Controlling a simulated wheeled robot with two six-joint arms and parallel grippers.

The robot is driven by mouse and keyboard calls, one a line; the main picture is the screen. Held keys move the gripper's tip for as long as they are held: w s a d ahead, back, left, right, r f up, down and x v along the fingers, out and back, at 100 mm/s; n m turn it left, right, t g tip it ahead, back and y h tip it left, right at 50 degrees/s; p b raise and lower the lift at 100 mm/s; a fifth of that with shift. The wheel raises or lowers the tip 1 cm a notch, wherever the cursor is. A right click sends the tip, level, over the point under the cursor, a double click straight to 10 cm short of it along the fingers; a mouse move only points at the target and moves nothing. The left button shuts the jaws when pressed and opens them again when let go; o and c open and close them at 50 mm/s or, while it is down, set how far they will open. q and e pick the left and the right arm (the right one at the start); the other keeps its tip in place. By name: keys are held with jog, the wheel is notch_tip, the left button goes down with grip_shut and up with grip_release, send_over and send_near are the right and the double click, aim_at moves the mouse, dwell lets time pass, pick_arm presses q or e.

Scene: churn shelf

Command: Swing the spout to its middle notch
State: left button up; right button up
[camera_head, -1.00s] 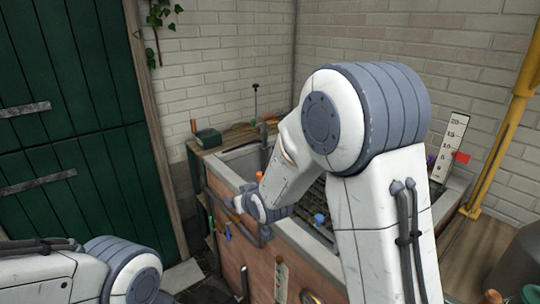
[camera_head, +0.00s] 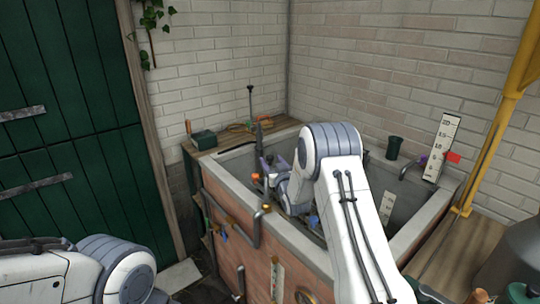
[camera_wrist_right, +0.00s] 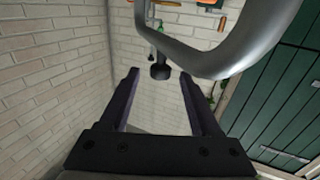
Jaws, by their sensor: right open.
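The spout is most likely the upright grey pipe (camera_head: 259,138) at the back left corner of the stone trough. In the right wrist view a thick curved grey pipe (camera_wrist_right: 232,58) crosses close in front of the fingers. My right gripper (camera_head: 273,162) is just by the upright pipe, partly hidden by its own wrist. In the wrist view its two dark fingers (camera_wrist_right: 160,76) are apart, with nothing clamped between them. A dark knob (camera_wrist_right: 160,71) on a stem shows in the gap, seemingly beyond the fingertips. Notches cannot be made out. My left gripper is outside the picture.
The trough (camera_head: 318,262) has a raised stone rim. A thin rod with a dark top (camera_head: 250,100) stands behind its left corner, near a green box (camera_head: 203,140). A dark green cup (camera_head: 394,147) and a scale board (camera_head: 441,148) are at the right.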

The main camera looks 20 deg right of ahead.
aim_at(271, 159)
jog(key=shift+w, duration=1.5)
grip_shut()
dwell(0.4)
